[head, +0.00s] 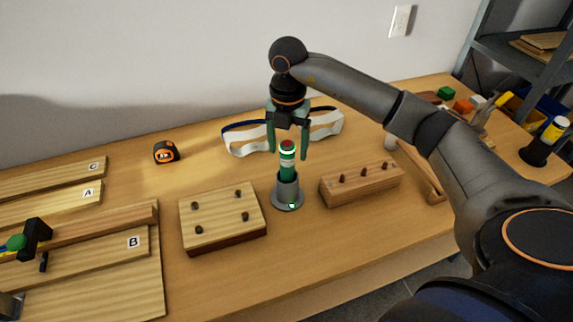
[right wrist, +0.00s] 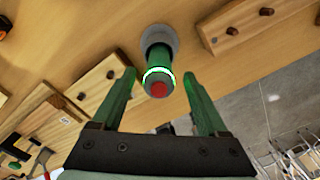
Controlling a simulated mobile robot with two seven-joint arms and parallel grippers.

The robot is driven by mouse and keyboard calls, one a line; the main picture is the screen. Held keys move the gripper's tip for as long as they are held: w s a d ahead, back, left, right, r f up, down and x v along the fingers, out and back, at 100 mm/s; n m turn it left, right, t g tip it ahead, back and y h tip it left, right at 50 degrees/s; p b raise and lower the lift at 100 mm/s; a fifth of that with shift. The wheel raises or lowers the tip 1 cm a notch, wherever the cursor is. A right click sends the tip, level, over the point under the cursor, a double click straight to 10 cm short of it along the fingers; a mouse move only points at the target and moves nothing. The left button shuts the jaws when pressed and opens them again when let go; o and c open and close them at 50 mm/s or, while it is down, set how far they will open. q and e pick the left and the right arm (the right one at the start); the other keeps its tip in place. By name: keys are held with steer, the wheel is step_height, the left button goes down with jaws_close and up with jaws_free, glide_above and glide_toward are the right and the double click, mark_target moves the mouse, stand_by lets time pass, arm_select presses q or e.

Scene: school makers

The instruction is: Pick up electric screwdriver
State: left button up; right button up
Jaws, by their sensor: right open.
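The electric screwdriver (head: 287,163) is green with a red top and a lit white ring. It stands upright in a round grey holder (head: 288,192) on the workbench. My right gripper (head: 288,154) is open and points down above it, with its fingers around the height of the red top. In the right wrist view the screwdriver (right wrist: 158,80) shows between the two green fingers (right wrist: 160,82), apart from both. My left gripper does not show.
A wooden block with pegs (head: 222,216) lies left of the holder, and another pegged block (head: 361,183) lies right. White safety goggles (head: 246,140) lie behind. A tape measure (head: 166,152) and lettered boards (head: 70,196) are on the left. Grey shelving (head: 510,50) stands at the right.

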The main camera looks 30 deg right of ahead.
mark_target(287, 165)
step_height(287, 165, down, 6)
steer(key=shift+f+p, duration=0.25)
steer(key=shift+p, duration=0.2)
steer(key=shift+c, duration=0.4)
jaws_close()
steer(key=shift+w+r, duration=0.1)
